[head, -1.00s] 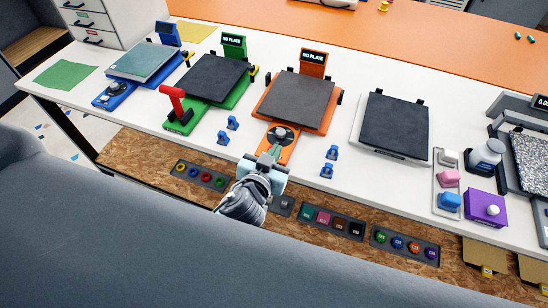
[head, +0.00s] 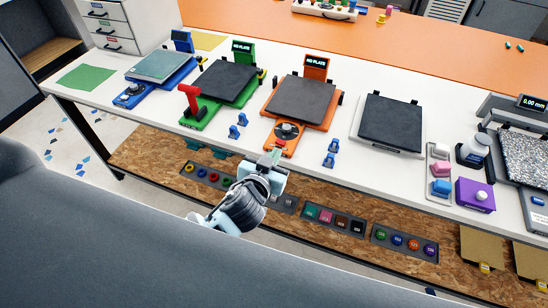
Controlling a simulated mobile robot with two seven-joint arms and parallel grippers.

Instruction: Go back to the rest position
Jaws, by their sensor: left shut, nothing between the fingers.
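My left gripper (head: 271,157) is shut and empty. In the head view it is at the front edge of the white table (head: 345,178), just in front of the orange printer (head: 298,103) and its round dial (head: 286,131). A small gap seems to part the fingertips from the dial, but I cannot tell the exact distance. My right gripper is not in view.
A green printer (head: 226,84) with a red lever and a blue printer (head: 160,68) stand to the left. A dark plate (head: 391,122), a purple button box (head: 475,195) and small blue clips (head: 331,153) lie rightward. Below is a wooden shelf (head: 150,155).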

